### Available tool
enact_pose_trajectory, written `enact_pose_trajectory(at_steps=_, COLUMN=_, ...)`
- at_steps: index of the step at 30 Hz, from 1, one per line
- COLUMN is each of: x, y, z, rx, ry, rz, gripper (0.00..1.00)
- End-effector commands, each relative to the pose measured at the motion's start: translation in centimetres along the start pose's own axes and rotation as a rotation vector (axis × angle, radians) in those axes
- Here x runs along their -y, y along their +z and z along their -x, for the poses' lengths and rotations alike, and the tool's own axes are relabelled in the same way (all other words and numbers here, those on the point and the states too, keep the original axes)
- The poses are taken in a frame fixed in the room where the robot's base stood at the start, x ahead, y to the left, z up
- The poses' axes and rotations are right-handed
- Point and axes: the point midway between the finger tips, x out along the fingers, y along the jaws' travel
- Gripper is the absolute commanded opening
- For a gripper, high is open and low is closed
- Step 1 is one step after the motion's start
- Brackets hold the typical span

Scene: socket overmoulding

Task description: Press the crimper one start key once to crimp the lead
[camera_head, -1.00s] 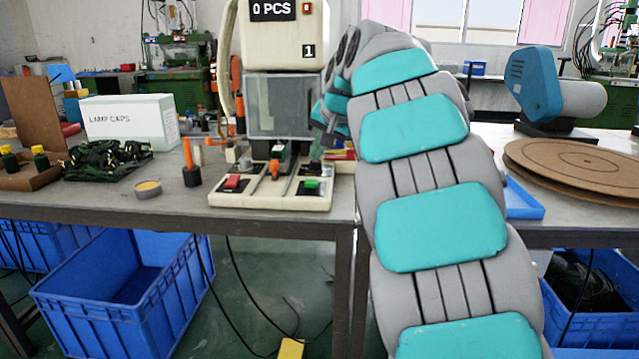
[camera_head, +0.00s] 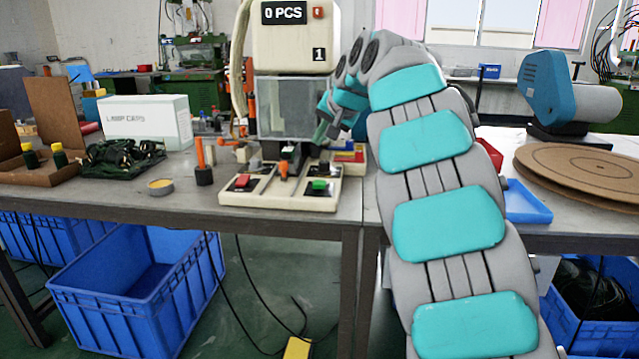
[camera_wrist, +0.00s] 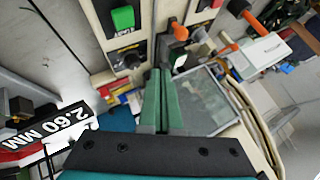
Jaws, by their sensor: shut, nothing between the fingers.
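Crimper one (camera_head: 292,45) stands on the bench, with "0 PCS" on its display and a "1" label. Its base plate (camera_head: 262,200) carries a red key (camera_head: 242,181) at left and a green key (camera_head: 319,184) at right. The green key also shows at the top of the wrist view (camera_wrist: 122,18), with a black knob (camera_wrist: 132,61) below it. My gripper (camera_head: 328,131) is at the machine's right side, above and behind the green key, and apart from it. In the wrist view its green fingers (camera_wrist: 159,72) are together and empty. I cannot make out the lead.
An orange-handled lever (camera_head: 284,169) sits between the keys. An orange post (camera_head: 201,165) stands left of the base plate. A white lamp-caps box (camera_head: 150,122) is farther left. A "2.60 MM" sign (camera_wrist: 75,125) shows in the wrist view. The bench front left of the base plate is mostly clear.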

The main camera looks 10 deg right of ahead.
Motion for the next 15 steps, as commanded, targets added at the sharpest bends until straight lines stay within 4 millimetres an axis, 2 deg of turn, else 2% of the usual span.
enact_pose_trajectory(at_steps=9, x=-2.5, y=2.3, z=-3.2, rx=-0.001, ry=0.004, rz=-0.001, gripper=0.0)
enact_pose_trajectory(at_steps=15, x=-3.5, y=3.5, z=-4.7, rx=0.0, ry=0.002, rz=-0.001, gripper=0.0)
